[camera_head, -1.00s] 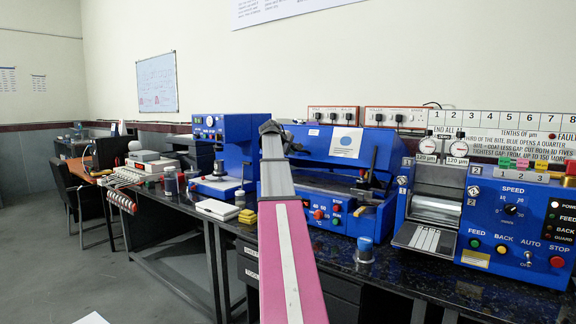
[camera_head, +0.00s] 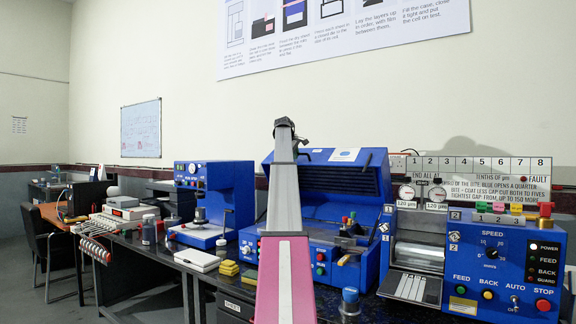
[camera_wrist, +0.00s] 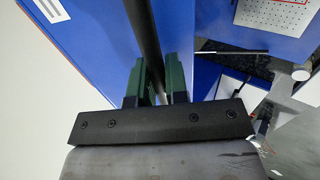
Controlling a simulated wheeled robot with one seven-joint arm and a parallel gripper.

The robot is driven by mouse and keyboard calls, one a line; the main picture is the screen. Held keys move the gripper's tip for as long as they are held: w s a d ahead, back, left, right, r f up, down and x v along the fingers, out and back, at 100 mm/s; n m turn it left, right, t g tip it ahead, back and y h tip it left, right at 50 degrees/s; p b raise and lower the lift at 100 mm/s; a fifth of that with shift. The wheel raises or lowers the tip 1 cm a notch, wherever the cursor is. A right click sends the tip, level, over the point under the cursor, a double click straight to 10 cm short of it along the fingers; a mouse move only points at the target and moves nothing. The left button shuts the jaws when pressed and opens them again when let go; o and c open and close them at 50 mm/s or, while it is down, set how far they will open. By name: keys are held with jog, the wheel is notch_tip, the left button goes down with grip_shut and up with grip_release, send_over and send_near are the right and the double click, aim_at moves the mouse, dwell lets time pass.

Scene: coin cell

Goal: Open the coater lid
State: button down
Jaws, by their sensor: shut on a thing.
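The coater is the blue machine (camera_head: 361,273) in the middle of the bench. Its blue lid (camera_head: 330,180) stands raised and tilted back, with the dark inside and the bed below it showing. My gripper (camera_head: 284,126) is high at the lid's left side, at the end of my upraised arm, which hides part of the coater's left. In the wrist view, the green fingers of my gripper (camera_wrist: 158,78) are shut on a dark round bar (camera_wrist: 146,42), the lid's handle, beside a blue panel. The head view does not show the grip clearly.
A blue control machine with dials (camera_head: 497,262) stands close on the right. A blue press (camera_head: 231,190) stands left of the coater.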

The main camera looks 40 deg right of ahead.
jog(key=shift+w+d+r, duration=0.25)
jog(key=shift+d+r, duration=0.05)
jog(key=shift+d, duration=0.3)
jog(key=shift+w+d+r, duration=0.3)
jog(key=shift+d, duration=0.35)
jog(key=shift+w+d+r, duration=0.25)
jog(key=shift+d+r, duration=0.05)
jog(key=shift+d, duration=0.3)
jog(key=c, duration=1.2)
grip_release()
jog(key=shift+o, duration=0.2)
jog(key=v, duration=1)
jog(key=shift+s+a+r, duration=0.15)
jog(key=shift+a+r, duration=0.1)
